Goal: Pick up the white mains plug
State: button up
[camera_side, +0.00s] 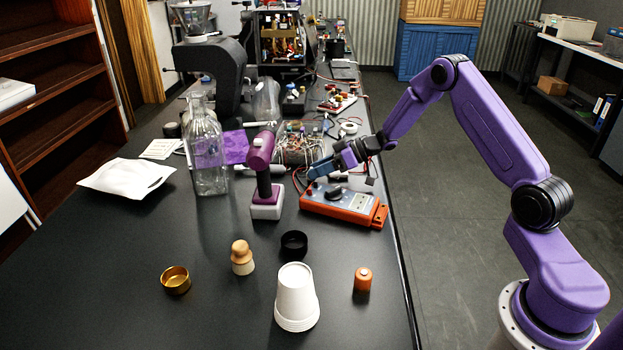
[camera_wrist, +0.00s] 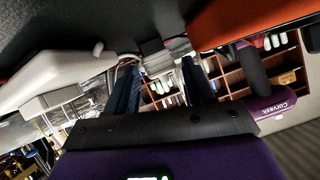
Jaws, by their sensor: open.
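My gripper (camera_side: 322,166) is open and low over the bench, just behind the orange multimeter (camera_side: 345,204) in the side view. In the side view a small white piece (camera_side: 348,127) lies behind the gripper and may be the same plug. My arm partly hides this area.
The multimeter's orange edge (camera_wrist: 235,20) is close on the right in the wrist view. A purple drill (camera_side: 263,172), a glass bottle (camera_side: 207,150) and a wire tangle (camera_side: 294,150) crowd the left. White cups (camera_side: 296,298) stand in front.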

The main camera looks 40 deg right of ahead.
jog(key=c, duration=0.8)
